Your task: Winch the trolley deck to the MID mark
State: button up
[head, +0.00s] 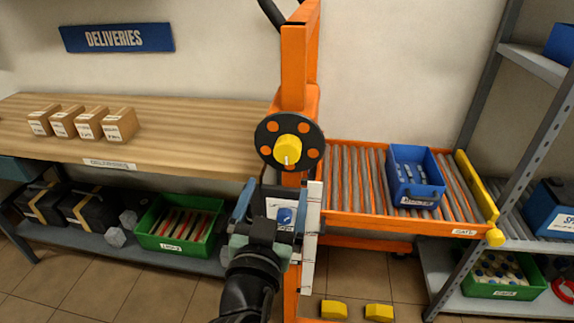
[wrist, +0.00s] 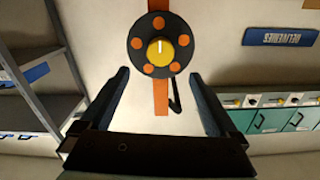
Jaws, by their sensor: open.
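The winch wheel (head: 287,149), a black disc with orange spots and a yellow hub, sits on the orange mast (head: 295,70) of the trolley. It also shows in the wrist view (wrist: 160,64), ahead of the fingertips. My gripper (head: 272,205) is open and empty, below the wheel and apart from it in the head view; its fingers also show in the wrist view (wrist: 159,76). The trolley deck (head: 350,190) is an orange frame with grey rollers, right of the mast. A pale upright strip (head: 311,240) stands beside my gripper; no MID mark is readable.
A blue crate (head: 417,178) rests on the deck, near the yellow gate bar (head: 476,187). A wooden bench (head: 190,125) with several small boxes is at left, with a green crate (head: 180,225) below. Grey shelving (head: 530,65) stands at right. Yellow blocks (head: 334,309) lie on the floor.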

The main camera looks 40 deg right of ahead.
aim_at(286, 155)
jog(key=shift+m, duration=0.3)
jog(key=p+x, duration=0.1)
jog(key=x, duration=1.2)
jog(key=shift+a+p, duration=0.15)
jog(key=shift+p, duration=0.15)
jog(key=c, duration=1.4)
jog(key=shift+n, duration=3.2)
